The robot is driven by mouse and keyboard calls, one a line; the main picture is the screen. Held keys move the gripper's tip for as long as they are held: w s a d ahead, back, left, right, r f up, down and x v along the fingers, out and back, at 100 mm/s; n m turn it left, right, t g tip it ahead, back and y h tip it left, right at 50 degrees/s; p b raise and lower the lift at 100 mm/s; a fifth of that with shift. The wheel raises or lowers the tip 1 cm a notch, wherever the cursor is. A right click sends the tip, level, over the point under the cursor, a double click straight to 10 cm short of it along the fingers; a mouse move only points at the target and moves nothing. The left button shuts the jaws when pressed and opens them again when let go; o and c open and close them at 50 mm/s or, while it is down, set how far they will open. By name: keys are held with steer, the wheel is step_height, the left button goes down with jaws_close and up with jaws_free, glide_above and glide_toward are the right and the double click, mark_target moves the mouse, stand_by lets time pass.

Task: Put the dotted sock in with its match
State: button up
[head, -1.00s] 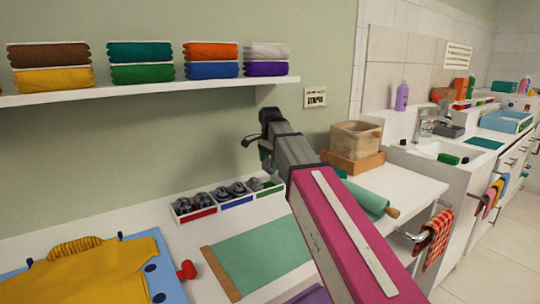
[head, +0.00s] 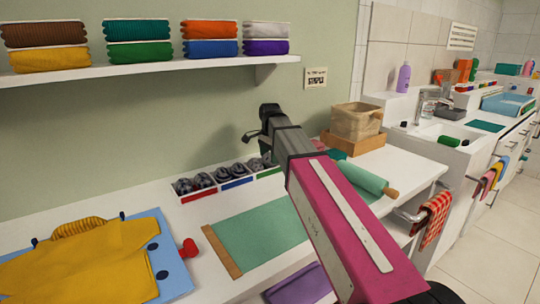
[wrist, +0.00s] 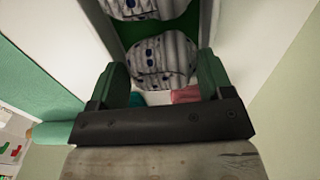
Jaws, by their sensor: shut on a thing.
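My gripper (wrist: 162,78) is shut on a rolled grey sock with dark blue dots (wrist: 158,62), between its two green fingers. Another grey rolled sock with blue dots (wrist: 140,8) lies just beyond it on a green floor, between pale walls. In the head view, my gripper (head: 262,148) is at the right end of a white sock tray (head: 212,197) with red, blue and green fronts. Dark rolled socks show in the tray, too small to make out their patterns. I cannot tell whether the held sock touches the tray floor.
A green mat (head: 260,228) lies before the tray, with a yellow garment (head: 80,262) on a blue board to the left. A teal roll (head: 362,178) and a wooden box (head: 355,122) stand to the right. A shelf of folded cloths (head: 150,78) hangs above.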

steer(key=shift+f, duration=0.35)
stand_by(0.4)
steer(key=o, duration=0.7)
steer(key=shift+c, duration=1.1)
steer(key=shift+o, duration=0.3)
steer(key=shift+o, duration=1.1)
steer(key=shift+r, duration=4.5)
